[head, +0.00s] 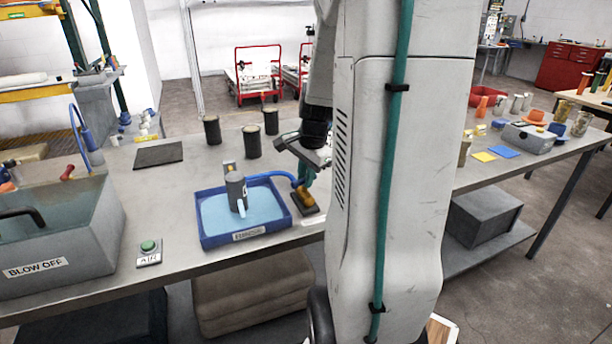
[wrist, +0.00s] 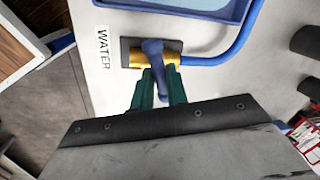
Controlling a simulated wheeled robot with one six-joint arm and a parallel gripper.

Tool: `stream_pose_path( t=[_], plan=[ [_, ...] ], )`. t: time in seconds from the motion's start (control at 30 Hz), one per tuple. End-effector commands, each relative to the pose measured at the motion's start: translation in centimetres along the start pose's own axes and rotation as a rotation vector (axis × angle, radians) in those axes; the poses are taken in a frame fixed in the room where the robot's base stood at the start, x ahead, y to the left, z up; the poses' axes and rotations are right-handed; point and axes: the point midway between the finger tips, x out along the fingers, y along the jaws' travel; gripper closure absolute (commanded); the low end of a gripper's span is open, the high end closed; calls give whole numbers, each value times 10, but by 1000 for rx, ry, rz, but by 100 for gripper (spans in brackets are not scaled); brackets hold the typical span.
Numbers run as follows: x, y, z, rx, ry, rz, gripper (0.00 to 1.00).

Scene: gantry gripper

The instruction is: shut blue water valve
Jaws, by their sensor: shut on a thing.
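The water valve has a brass body (wrist: 136,59) and a blue lever (wrist: 153,50), on a dark base plate beside a white WATER label (wrist: 104,47). In the wrist view the lever lies roughly crosswise to the brass body and hose line. My gripper (wrist: 160,77) has its green fingers on either side of the lever and is shut on it. In the head view my gripper (head: 304,178) is just above the brass valve (head: 306,199), right of the blue rinse tray; the lever is mostly hidden there by the fingers.
A blue hose (head: 272,176) runs from the valve along the rinse tray (head: 247,237). A grey cup-like piece (head: 236,190) stands in the tray. Several black cylinders (head: 252,142) stand behind. The blow-off box (head: 60,250) and a green AIR button (head: 148,246) are at left.

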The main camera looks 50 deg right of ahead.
Motion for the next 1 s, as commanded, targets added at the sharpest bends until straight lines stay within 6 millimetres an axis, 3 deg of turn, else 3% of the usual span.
stream_pose_path(
  t=[0.43,1.0],
  plan=[
    [-1,-1,1,286,59,-5,100],
    [-1,-1,1,362,74,-6,100]
  ],
)
